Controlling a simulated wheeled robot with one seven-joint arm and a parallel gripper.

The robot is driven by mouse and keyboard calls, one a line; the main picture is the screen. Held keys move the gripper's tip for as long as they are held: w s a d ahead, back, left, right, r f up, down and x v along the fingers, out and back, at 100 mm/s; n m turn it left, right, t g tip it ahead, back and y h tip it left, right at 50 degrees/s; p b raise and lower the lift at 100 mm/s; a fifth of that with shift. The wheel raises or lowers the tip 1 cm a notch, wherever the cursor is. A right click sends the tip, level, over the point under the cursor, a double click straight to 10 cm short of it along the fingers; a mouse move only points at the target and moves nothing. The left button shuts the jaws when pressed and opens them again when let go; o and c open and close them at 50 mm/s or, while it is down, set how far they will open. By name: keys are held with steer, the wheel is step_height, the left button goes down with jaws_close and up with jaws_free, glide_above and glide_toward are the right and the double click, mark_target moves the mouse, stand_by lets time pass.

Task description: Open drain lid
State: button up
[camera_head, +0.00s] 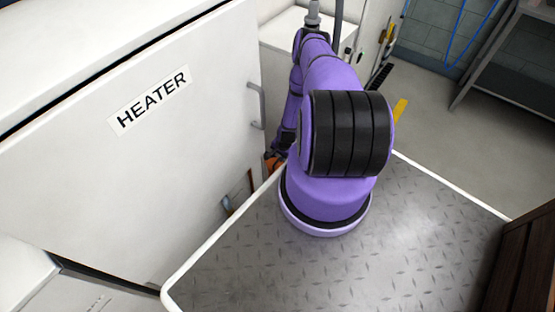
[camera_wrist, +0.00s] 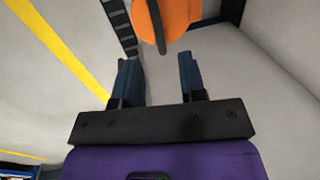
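My gripper (camera_wrist: 157,66) is open in the wrist view, its two dark blue fingers apart with nothing between them. An orange rounded piece (camera_wrist: 178,14) with a dark curved bar (camera_wrist: 155,22) across it is just beyond the fingertips, cut off by the top edge. It may be the drain lid; I cannot tell for sure. The fingers appear apart from it. In the head view a small orange patch (camera_head: 273,162) shows beside my purple arm, low by the white cabinet. My arm and the platform edge hide most of that spot.
A white cabinet marked HEATER (camera_head: 150,98) with a grey handle (camera_head: 259,105) stands at left. A metal table (camera_head: 500,50) is at the upper right, with open grey floor (camera_head: 440,120) before it. A yellow stripe (camera_wrist: 58,45) and a black slatted strip (camera_wrist: 119,25) show in the wrist view.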

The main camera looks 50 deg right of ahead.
mark_target(278, 160)
steer(key=shift+w+f, duration=0.2)
steer(key=shift+f, duration=0.7)
steer(key=shift+w+f, duration=0.15)
steer(key=shift+f, duration=0.8)
steer(key=shift+w+f, duration=0.2)
steer(key=shift+f, duration=0.7)
jaws_close()
